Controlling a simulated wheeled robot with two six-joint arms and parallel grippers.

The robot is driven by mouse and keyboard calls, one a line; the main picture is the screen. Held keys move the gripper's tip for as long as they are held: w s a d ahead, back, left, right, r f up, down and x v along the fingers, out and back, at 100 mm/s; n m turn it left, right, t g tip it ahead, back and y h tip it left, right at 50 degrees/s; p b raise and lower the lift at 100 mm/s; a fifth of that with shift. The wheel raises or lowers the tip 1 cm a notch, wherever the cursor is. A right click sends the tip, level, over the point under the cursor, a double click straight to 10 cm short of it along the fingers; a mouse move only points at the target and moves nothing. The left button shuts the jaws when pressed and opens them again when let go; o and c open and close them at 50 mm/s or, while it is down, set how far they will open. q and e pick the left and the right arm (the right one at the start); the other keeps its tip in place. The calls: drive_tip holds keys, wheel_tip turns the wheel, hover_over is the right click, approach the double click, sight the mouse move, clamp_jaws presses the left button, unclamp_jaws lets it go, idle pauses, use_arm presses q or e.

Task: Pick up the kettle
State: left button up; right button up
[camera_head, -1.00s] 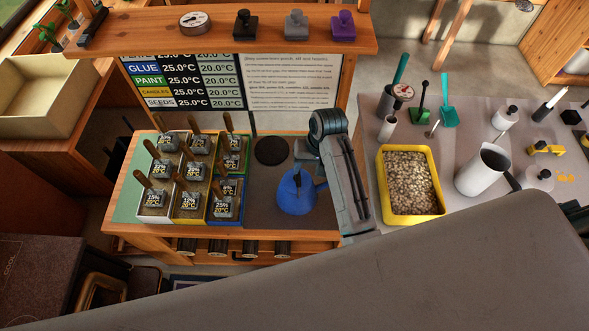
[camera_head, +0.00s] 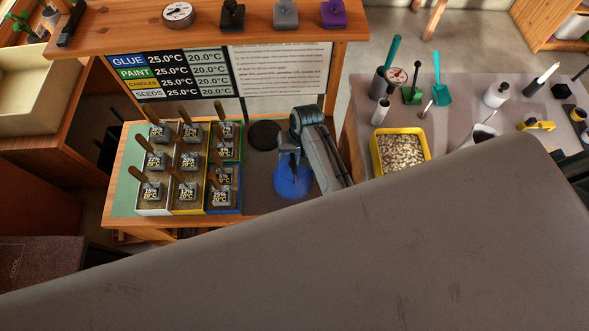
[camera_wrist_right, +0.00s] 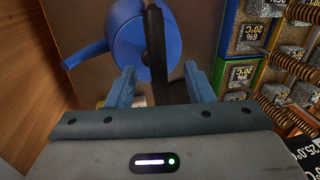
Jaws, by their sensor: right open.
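The blue kettle (camera_head: 292,182) stands on the dark right part of the wooden bench, partly hidden by my right gripper in the head view. In the right wrist view the kettle (camera_wrist_right: 128,42) shows with its spout to the left and a dark upright handle (camera_wrist_right: 157,55). My right gripper (camera_head: 290,166) is over the kettle. Its two blue-grey fingers (camera_wrist_right: 160,85) are apart, with the dark handle between them; I cannot tell whether they touch it. My left gripper is not in view.
Several labelled pots with wooden-handled tools stand in coloured trays (camera_head: 155,208) left of the kettle. A dark round pad (camera_head: 264,135) lies behind it. A yellow tray of pellets (camera_head: 402,152) sits on the right table. A shelf (camera_head: 200,40) and sign (camera_head: 200,72) stand behind.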

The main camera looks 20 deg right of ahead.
drive_tip(key=shift+s+a+f, duration=0.1)
drive_tip(key=shift+a+f, duration=0.05)
drive_tip(key=shift+f, duration=0.9)
drive_tip(key=shift+f, duration=0.25)
drive_tip(key=shift+c, duration=0.2)
clamp_jaws()
drive_tip(key=shift+a, duration=0.1)
idle(0.8)
